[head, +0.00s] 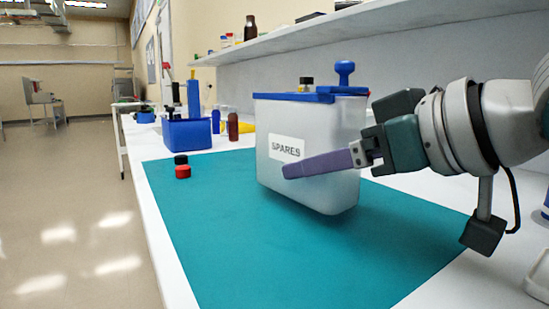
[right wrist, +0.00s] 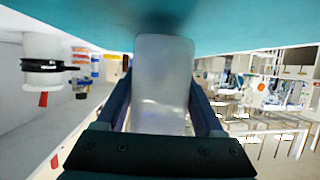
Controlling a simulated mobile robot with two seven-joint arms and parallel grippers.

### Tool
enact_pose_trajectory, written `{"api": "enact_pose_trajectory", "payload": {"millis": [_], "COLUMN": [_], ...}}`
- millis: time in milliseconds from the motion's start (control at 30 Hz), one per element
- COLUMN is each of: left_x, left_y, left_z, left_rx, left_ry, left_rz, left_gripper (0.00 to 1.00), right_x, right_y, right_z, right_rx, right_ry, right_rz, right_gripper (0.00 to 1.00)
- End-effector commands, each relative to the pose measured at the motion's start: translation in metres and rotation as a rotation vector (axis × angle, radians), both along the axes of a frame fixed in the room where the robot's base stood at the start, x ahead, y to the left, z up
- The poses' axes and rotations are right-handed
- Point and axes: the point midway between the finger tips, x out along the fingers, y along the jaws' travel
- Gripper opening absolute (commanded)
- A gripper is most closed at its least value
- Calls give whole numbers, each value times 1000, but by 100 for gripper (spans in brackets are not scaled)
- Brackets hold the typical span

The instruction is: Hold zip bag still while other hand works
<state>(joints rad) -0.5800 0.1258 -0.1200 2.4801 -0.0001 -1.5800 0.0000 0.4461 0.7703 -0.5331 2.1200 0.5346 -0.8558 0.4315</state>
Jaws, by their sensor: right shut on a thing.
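The zip bag (head: 335,125) is a frosted, box-shaped bag with a blue strip along its top and a white SPARES label. It stands over the teal mat, slightly slanted in the head view, and I cannot tell whether its base touches the mat. A blue knob (head: 344,72) rises at the right end of its top. My right gripper (head: 318,164) is shut on the bag from the right, one purple finger across its front face. The right wrist view shows the bag (right wrist: 163,85) between both fingers. My left gripper is out of view.
The teal mat (head: 205,230) is mostly bare in front of the bag. A small red and black jar (head: 182,170) stands at its left. A blue bin (head: 188,134) and a brown bottle (head: 233,127) stand behind. A shelf (head: 400,24) overhangs the bench.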

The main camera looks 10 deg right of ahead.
Motion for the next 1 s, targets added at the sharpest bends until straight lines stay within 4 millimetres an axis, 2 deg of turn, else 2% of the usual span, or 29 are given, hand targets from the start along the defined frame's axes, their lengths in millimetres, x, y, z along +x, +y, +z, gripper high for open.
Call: {"api": "enact_pose_trajectory", "payload": {"millis": [1000], "left_x": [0], "left_y": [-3], "left_z": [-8], "left_rx": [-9], "left_ry": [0], "left_rz": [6], "left_gripper": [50], "right_x": [0], "right_y": [0], "right_z": [-16], "right_rx": [0], "right_ry": [0], "right_rz": [1], "right_gripper": [5]}}
